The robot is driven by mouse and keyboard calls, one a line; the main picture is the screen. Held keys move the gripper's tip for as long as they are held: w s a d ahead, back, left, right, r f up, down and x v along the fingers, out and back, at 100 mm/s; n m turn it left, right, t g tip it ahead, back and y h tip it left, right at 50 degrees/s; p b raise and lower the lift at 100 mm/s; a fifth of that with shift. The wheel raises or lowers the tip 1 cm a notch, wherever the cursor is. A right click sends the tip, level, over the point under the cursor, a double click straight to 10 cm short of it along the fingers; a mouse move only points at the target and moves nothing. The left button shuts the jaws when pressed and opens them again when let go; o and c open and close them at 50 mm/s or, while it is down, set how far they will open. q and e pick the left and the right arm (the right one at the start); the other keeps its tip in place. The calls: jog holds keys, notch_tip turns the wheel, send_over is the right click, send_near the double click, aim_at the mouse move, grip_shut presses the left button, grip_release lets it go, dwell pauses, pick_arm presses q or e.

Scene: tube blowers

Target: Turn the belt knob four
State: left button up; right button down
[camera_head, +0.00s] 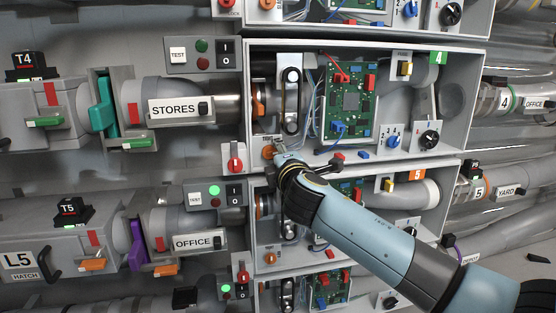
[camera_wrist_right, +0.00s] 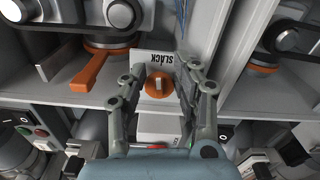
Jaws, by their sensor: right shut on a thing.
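The belt knob (camera_wrist_right: 157,86) is orange with a pale raised grip, on a small white plate marked SLACK (camera_wrist_right: 158,62), upside down in the right wrist view. It sits between the two fingers of my right gripper (camera_wrist_right: 160,82), which is shut on it. In the head view my right gripper (camera_head: 281,151) reaches the lower left corner of the open box (camera_head: 362,45) with the green 4 tag (camera_head: 438,57). The gripper largely hides the knob there. My left gripper is not in view.
The box holds a green circuit board (camera_head: 350,98), a blue knob (camera_head: 393,142) and a black knob (camera_head: 430,138). A red switch (camera_head: 236,158) is left of the gripper. A similar box (camera_head: 452,168) with an orange 5 tag lies below. An orange lever (camera_wrist_right: 90,76) is beside the fingers.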

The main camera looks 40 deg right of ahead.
jog(key=shift+m+b, duration=0.4)
jog(key=shift+m, duration=0.4)
jog(key=shift+r, duration=0.1)
jog(key=c, duration=1.2)
grip_release()
jog(key=v, duration=1.2)
